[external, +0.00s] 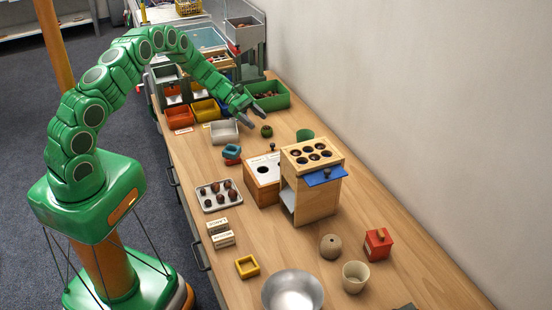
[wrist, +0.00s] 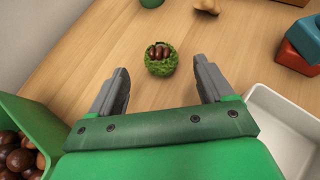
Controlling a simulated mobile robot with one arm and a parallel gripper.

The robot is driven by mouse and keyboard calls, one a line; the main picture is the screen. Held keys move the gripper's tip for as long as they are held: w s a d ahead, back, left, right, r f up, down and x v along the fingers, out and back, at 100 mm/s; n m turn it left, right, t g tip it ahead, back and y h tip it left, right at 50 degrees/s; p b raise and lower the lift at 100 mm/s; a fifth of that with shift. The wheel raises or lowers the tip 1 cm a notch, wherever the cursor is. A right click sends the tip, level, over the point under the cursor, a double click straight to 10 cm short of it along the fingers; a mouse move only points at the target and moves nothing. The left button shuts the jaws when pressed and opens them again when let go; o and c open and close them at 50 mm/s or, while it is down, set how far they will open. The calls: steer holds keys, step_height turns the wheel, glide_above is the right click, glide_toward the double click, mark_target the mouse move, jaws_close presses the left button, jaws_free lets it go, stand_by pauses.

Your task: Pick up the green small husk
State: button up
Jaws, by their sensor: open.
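The small green husk (external: 266,131) stands on the wooden table, just beyond my gripper in the external view. In the wrist view the husk (wrist: 161,60) is a spiky green cup, open at the top, with several brown chestnuts (wrist: 160,50) in it. My gripper (wrist: 160,82) is open and empty. Its two grey fingers point toward the husk, which lies a little past the fingertips and roughly midway between their lines. In the external view my gripper (external: 257,118) is near the husk and apart from it.
A green bin (wrist: 31,122) with chestnuts is at the left in the wrist view, and a white tray (wrist: 262,100) is at the right. A green cup (external: 305,135) stands beyond the husk. Wooden boxes (external: 318,200) stand nearer the camera. Table around the husk is clear.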

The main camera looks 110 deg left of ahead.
mark_target(267, 127)
steer(key=shift+x, duration=2.5)
steer(key=c, duration=1.1)
steer(key=shift+r, duration=0.1)
steer(key=shift+r, duration=0.45)
step_height(267, 127, up, 2)
steer(key=shift+r, duration=0.2)
steer(key=s+d+r, duration=0.2)
steer(key=d+r, duration=0.1)
steer(key=d, duration=0.1)
steer(key=s+d+r, duration=0.2)
steer(key=d+r, duration=0.1)
steer(key=d, duration=0.1)
steer(key=s+d+r, duration=0.3)
steer(key=d, duration=0.1)
steer(key=shift+s+r, duration=0.1)
steer(key=shift+r, duration=0.2)
